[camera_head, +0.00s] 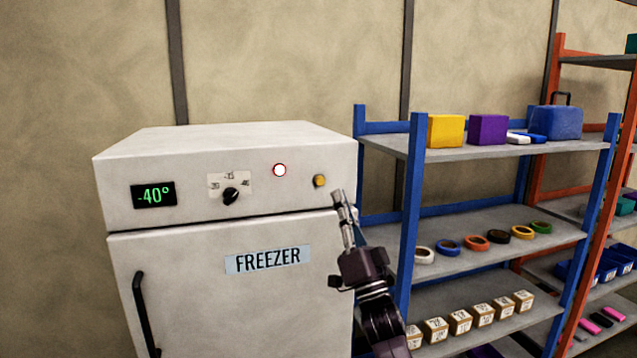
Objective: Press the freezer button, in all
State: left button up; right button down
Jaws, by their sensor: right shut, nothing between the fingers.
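The white freezer (180,253) stands at the left, with a "FREEZER" label (268,259) on its closed door. Its top panel has a green display (154,195) reading -40°, a black dial (231,196), a round white button with a red rim (280,170) and a small yellow-orange knob or button (320,181). My right gripper (338,196) is shut and empty, its fingertips pointing up just below and right of the yellow-orange one. I cannot tell how far the tips are from the panel. My left gripper is not in view.
A blue-framed shelf (410,225) stands close to the freezer's right, holding boxes, tape rolls and small cartons. An orange-framed shelf (600,185) is further right. A black door handle (144,310) sticks out at the freezer's left. The space above the freezer is clear.

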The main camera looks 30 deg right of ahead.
aim_at(320, 181)
jog(key=shift+w, duration=0.1)
jog(key=shift+w+d+b, duration=0.35)
jog(key=shift+w+b, duration=0.4)
jog(key=shift+w, duration=0.65)
jog(key=shift+w+d+b, duration=0.3)
jog(key=shift+w+b, duration=0.5)
jog(key=shift+w, duration=0.65)
jog(key=shift+w+d+b, duration=0.35)
jog(key=shift+w+b, duration=0.4)
jog(key=shift+w, duration=0.65)
jog(key=shift+f, duration=0.1)
jog(key=shift+w+d, duration=0.15)
jog(key=shift+w, duration=0.25)
